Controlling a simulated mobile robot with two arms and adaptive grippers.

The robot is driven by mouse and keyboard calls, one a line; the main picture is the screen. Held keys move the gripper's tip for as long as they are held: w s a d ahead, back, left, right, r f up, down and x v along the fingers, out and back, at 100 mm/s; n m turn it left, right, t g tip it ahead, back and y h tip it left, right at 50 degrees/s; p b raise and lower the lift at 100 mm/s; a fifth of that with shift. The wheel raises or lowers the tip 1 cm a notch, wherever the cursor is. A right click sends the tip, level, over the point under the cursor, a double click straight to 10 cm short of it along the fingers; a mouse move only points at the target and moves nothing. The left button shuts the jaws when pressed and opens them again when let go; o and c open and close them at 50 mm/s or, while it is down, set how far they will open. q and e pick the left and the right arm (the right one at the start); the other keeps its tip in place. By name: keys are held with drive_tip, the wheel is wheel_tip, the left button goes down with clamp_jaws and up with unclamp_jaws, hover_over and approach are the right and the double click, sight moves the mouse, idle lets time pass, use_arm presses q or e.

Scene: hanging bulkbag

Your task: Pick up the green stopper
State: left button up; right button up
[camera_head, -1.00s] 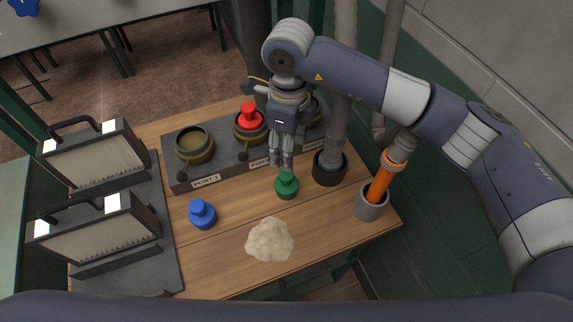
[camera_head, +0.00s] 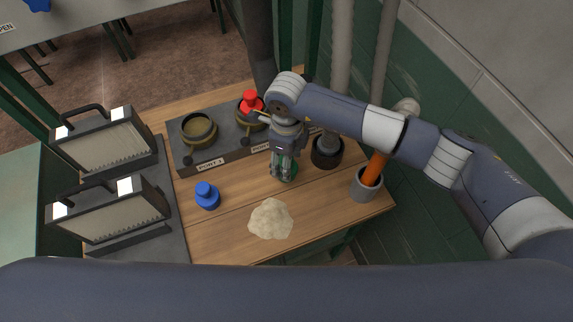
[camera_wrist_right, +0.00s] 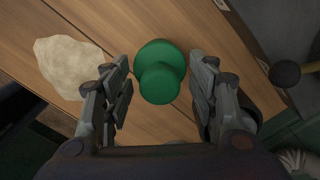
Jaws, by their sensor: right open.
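The green stopper (camera_wrist_right: 161,74) stands on the wooden table, its round knob up over a wider base. In the head view it (camera_head: 293,171) is largely hidden behind my right gripper (camera_head: 283,174). In the right wrist view my right gripper (camera_wrist_right: 160,100) is open, with one finger to each side of the stopper and visible gaps between them and it. The fingers are around the knob or just above it; the exact height is hard to tell. My left gripper is not in view.
A blue stopper (camera_head: 207,196) stands to the left and a pale lump (camera_head: 270,219) lies in front. Behind are the grey port block (camera_head: 226,150) with a red stopper (camera_head: 251,102), a dark pipe socket (camera_head: 326,152) and a grey cup (camera_head: 365,185) with an orange handle.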

drive_tip(key=shift+c, duration=0.6)
drive_tip(key=c, duration=1.1)
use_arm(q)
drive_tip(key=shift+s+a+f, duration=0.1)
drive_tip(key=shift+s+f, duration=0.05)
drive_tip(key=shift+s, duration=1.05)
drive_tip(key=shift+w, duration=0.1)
